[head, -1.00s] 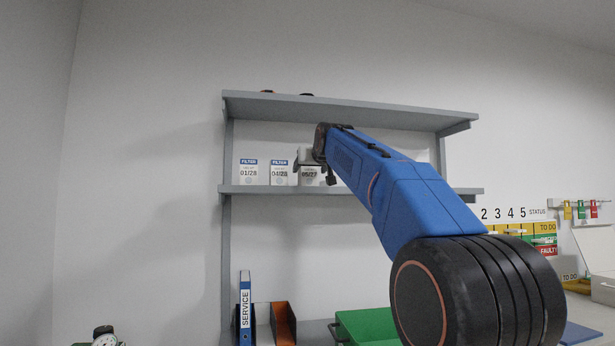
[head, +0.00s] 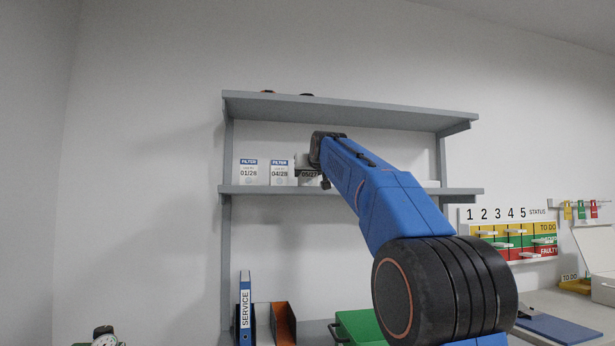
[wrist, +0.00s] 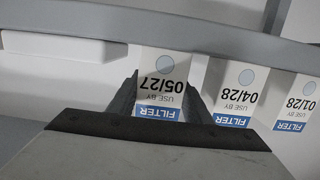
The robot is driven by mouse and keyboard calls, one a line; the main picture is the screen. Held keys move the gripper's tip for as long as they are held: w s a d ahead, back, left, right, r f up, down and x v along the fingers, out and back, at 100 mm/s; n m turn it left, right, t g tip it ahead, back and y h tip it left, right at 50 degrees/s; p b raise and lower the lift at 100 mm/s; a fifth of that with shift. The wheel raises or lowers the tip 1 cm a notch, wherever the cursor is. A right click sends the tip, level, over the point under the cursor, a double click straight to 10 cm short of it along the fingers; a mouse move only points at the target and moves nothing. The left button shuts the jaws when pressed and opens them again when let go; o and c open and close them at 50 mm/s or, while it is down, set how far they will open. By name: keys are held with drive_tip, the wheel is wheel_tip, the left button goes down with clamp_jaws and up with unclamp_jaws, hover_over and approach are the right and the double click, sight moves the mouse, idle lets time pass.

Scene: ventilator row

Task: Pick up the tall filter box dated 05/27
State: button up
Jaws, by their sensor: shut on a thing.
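The filter box dated 05/27 (head: 309,182) is white with a blue FILTER band and is the rightmost of the filter boxes on the middle shelf (head: 390,191). In the wrist view, which is upside down, the box (wrist: 160,80) stands between the two dark fingers of my gripper (wrist: 162,92), one on each side. My gripper (head: 308,172) is shut on it. In the head view the fingers and wrist cover much of the box. The box is upright at shelf level; I cannot tell whether its base touches the shelf.
Boxes dated 04/28 (head: 282,172) and 01/28 (head: 248,172) stand to the left, with a narrow gap between 04/28 and the held box. The upper shelf (head: 350,112) runs above my gripper. A low white item (wrist: 60,46) lies on the other side.

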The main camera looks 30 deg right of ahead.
drive_tip(key=shift+r, duration=0.1)
wheel_tip(320, 180, up, 9)
drive_tip(key=shift+w+r, duration=0.1)
drive_tip(key=shift+r, duration=0.3)
idle(0.4)
